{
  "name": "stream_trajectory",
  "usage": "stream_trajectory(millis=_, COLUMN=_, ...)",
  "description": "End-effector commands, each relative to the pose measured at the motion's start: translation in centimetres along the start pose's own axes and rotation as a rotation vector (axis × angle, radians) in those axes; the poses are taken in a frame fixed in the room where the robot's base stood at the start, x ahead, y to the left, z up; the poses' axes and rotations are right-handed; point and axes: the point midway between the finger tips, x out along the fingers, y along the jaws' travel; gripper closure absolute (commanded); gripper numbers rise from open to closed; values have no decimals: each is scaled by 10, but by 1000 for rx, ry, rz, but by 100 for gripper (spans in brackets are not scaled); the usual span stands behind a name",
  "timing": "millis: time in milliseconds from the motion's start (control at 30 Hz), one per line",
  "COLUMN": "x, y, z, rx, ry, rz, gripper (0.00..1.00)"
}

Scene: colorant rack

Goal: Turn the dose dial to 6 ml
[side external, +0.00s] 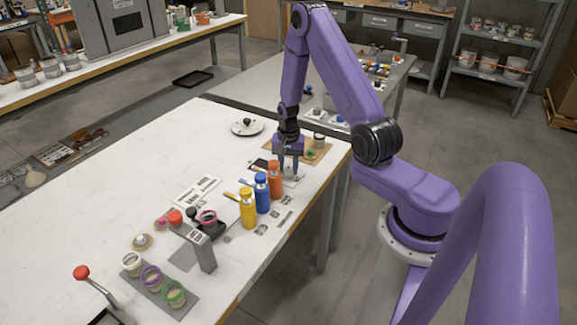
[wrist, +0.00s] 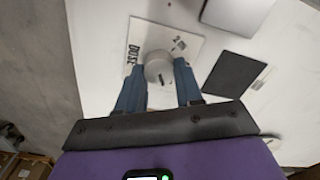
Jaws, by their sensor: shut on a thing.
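The dose dial (wrist: 158,66) is a round grey knob on a white square plate (wrist: 190,46) marked "DOSE". Small printed marks lie near the knob, but they are too small to read surely. A short dark mark shows on the knob's near side, toward my gripper. My gripper (wrist: 160,72) has its two blue fingers on either side of the knob, shut on it. In the side view my gripper (side external: 289,166) points down at the plate (side external: 297,181), behind the orange bottle. The knob itself is hidden there by the fingers, so I cannot tell the set dose.
Orange (side external: 274,181), blue (side external: 262,193) and yellow (side external: 247,209) bottles stand close in front of my gripper. A dark flat square (wrist: 231,74) lies right of the plate in the wrist view. A white round dish (side external: 248,128) sits farther back.

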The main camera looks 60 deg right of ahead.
Motion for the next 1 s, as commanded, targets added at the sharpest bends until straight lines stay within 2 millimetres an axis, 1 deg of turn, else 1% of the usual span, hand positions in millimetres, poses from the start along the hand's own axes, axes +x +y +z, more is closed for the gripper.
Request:
stream_trajectory(millis=67, x=-1, y=0, z=-1, rx=4, ry=3, rz=-2, gripper=95)
stream_trajectory(millis=100, x=-1, y=0, z=-1, rx=4, ry=3, rz=-2, gripper=61)
stream_trajectory(millis=167, x=-1, y=0, z=-1, rx=4, ry=3, rz=-2, gripper=42)
stream_trajectory(millis=200, x=-1, y=0, z=-1, rx=4, ry=2, rz=-2, gripper=39)
stream_trajectory(millis=467, x=-1, y=0, z=0, rx=2, ry=1, rz=-1, gripper=39)
stream_trajectory(millis=633, x=-9, y=-1, z=-1, rx=1, ry=3, rz=-2, gripper=39)
stream_trajectory(millis=767, x=-26, y=-1, z=-1, rx=1, ry=4, rz=-4, gripper=39)
stream_trajectory(millis=1000, x=-66, y=-1, z=-1, rx=1, ry=5, rz=-4, gripper=39)
